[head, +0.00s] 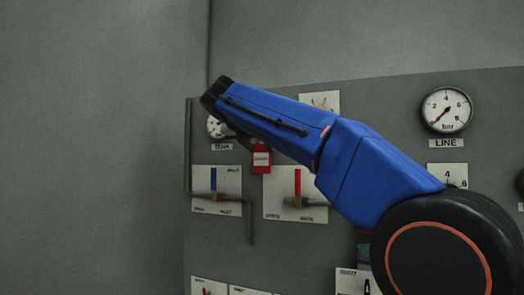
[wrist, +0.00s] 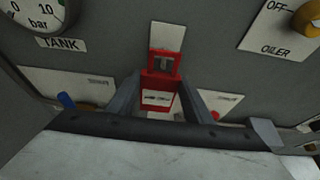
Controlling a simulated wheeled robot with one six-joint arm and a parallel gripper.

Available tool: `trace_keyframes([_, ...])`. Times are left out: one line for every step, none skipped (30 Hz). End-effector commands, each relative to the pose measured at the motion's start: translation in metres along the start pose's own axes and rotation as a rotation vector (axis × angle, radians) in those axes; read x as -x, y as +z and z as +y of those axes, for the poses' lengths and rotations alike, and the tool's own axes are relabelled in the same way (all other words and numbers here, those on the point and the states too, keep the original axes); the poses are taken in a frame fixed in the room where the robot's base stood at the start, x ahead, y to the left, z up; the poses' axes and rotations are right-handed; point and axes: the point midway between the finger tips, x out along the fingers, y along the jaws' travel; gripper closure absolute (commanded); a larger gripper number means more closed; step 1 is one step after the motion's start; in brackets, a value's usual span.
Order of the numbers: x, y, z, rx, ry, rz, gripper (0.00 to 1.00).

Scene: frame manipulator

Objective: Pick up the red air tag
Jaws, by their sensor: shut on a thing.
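The red air tag (wrist: 158,98) is in the middle of the wrist view, with a pale label on its lower part and a grey metal piece in the opening near its top. My gripper (wrist: 160,82) has a dark finger on either side of the tag and is shut on it. In the head view the tag (head: 261,158) shows below my blue forearm, in front of the grey panel. My fingers are mostly hidden there behind the arm. I cannot tell whether the tag still touches its hook.
The tank gauge (head: 216,127) is left of the tag and the line gauge (head: 446,110) is far right. Below are a valve with a blue handle (head: 213,179) and one with a red handle (head: 298,182). An oiler plate with a yellow knob (wrist: 307,19) is upper right in the wrist view.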

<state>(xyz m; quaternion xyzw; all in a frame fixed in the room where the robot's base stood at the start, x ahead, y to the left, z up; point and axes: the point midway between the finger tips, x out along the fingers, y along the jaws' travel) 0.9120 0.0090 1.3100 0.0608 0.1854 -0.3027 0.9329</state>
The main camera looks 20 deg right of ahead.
Motion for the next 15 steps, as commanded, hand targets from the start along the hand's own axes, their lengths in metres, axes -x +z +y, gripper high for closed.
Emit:
trace_keyframes([0.009,-0.003,0.000,0.002,0.003,-0.001,0.75])
trace_keyframes([0.014,-0.005,0.000,0.003,0.002,-0.001,0.75])
trace_keyframes([0.021,-0.009,0.001,0.003,0.003,0.000,0.75])
trace_keyframes([0.027,-0.011,0.001,0.003,0.004,0.000,0.75])
trace_keyframes([0.033,-0.013,0.001,0.002,0.004,0.000,0.75])
trace_keyframes([0.042,-0.017,0.000,0.003,0.004,0.000,0.75])
trace_keyframes([0.048,-0.019,0.001,0.003,0.004,-0.001,0.75])
trace_keyframes([0.054,-0.022,0.001,0.003,0.004,0.000,0.75])
trace_keyframes([0.063,-0.026,0.001,0.002,0.004,0.000,0.75])
trace_keyframes([0.069,-0.029,0.001,0.003,0.005,-0.001,0.75])
trace_keyframes([0.075,-0.031,0.001,0.004,0.004,0.000,0.75])
trace_keyframes([0.083,-0.035,0.001,0.003,0.004,-0.001,0.75])
trace_keyframes([0.089,-0.037,0.001,0.003,0.004,0.000,0.75])
trace_keyframes([0.095,-0.039,0.000,0.002,0.003,0.000,0.75])
trace_keyframes([0.102,-0.042,0.001,0.003,0.004,0.000,0.75])
